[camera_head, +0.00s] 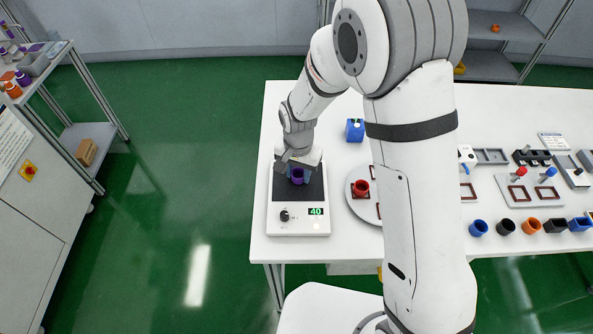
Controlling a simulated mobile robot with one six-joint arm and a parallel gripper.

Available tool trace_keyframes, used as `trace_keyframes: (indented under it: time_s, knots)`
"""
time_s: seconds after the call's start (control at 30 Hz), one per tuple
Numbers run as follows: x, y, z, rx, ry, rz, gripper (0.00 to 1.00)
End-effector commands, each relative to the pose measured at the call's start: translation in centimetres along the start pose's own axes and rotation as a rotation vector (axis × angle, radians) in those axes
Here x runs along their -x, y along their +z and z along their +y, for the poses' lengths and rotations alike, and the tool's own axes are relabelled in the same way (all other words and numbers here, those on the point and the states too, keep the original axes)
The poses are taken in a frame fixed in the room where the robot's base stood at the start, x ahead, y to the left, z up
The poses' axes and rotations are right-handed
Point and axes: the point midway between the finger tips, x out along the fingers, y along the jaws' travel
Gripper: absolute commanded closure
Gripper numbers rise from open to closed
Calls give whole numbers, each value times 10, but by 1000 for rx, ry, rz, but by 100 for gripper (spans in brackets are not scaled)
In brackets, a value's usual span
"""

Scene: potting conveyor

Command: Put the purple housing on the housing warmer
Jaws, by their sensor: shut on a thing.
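The purple housing (297,178) is at the black plate of the housing warmer, between the fingers of my gripper (297,170). My gripper is shut on it, pointing down. The housing looks upright, and I cannot tell whether its base touches the plate. The housing warmer (283,222) is a white box with a black top plate, a knob and a green display reading 40. It stands at the left end of the white table. My gripper hides the back of the plate and part of the housing.
A round plate (357,207) with a red housing (361,188) stands right of the warmer. A blue block (355,130) sits behind it. Several coloured housings, including an orange one (531,226), line the table's front right. My arm hides the table's middle.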

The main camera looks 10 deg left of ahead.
Motion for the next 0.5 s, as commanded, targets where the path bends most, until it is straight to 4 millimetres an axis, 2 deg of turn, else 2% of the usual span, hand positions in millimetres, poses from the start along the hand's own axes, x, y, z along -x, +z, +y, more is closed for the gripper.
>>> trace_keyframes:
  time_s: [0.07, 0.1, 0.37, 0.5]
  knots:
    - [-4, 0, 0, 0, 0, 0, 86]
    - [-3, 0, 0, 0, 0, 0, 64]
    - [-2, 0, 0, 1, 0, 0, 43]
    - [-2, 0, 0, 1, 0, 0, 43]
